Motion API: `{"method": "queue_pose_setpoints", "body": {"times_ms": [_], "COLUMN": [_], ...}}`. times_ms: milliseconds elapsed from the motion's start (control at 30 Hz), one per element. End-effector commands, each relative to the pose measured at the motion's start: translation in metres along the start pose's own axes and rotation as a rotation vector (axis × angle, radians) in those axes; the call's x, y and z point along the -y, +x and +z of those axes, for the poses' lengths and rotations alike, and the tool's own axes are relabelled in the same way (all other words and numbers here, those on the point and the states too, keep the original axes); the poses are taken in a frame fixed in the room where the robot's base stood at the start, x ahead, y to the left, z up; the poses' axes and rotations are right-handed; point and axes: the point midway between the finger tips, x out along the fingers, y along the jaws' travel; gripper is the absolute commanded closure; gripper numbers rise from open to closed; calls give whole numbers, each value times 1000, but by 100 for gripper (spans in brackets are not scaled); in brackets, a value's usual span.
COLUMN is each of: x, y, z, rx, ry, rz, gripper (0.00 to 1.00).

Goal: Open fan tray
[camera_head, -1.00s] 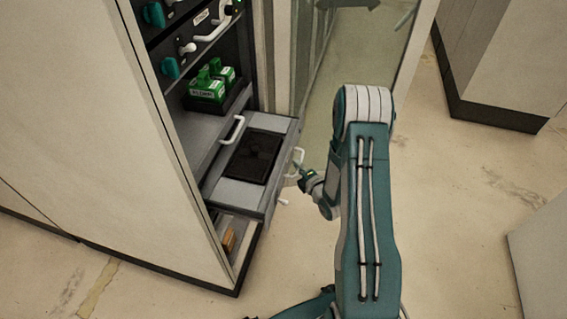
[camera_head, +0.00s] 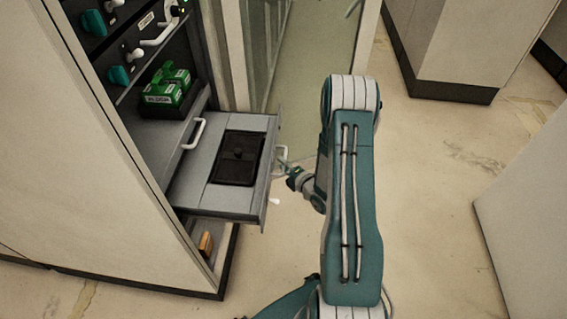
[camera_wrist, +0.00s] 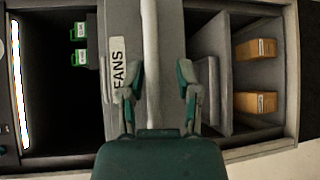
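The fan tray (camera_head: 192,192) is a grey drawer pulled well out of the cabinet, with a black panel (camera_head: 238,158) set in its top. Its white handle (camera_head: 281,160) is on the front face. In the wrist view the front face bears a FANS label (camera_wrist: 118,68), and the handle (camera_wrist: 151,55) runs as an upright bar. My gripper (camera_head: 288,172) is at the handle. In the wrist view my gripper (camera_wrist: 158,88) has its fingers apart, one on each side of the bar, with gaps visible. Whether any finger touches the bar is unclear.
Green boxes (camera_head: 166,88) stand on the shelf above the tray. A second white handle (camera_head: 194,134) is behind the tray front. Orange-brown boxes (camera_wrist: 255,102) lie in the compartment below. A glass door (camera_head: 312,60) stands behind. Floor (camera_head: 430,210) to the right is clear.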

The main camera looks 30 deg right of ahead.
Motion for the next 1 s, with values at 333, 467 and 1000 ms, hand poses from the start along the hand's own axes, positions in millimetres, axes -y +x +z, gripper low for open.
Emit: {"method": "queue_pose_setpoints", "body": {"times_ms": [333,467,1000], "x": [-3,-3,0], "y": [0,-12,-110], "z": [2,3,3], "rx": [4,6,6], "ry": [-5,-5,-2], "rz": [9,8,5], "gripper": [49,49,49]}}
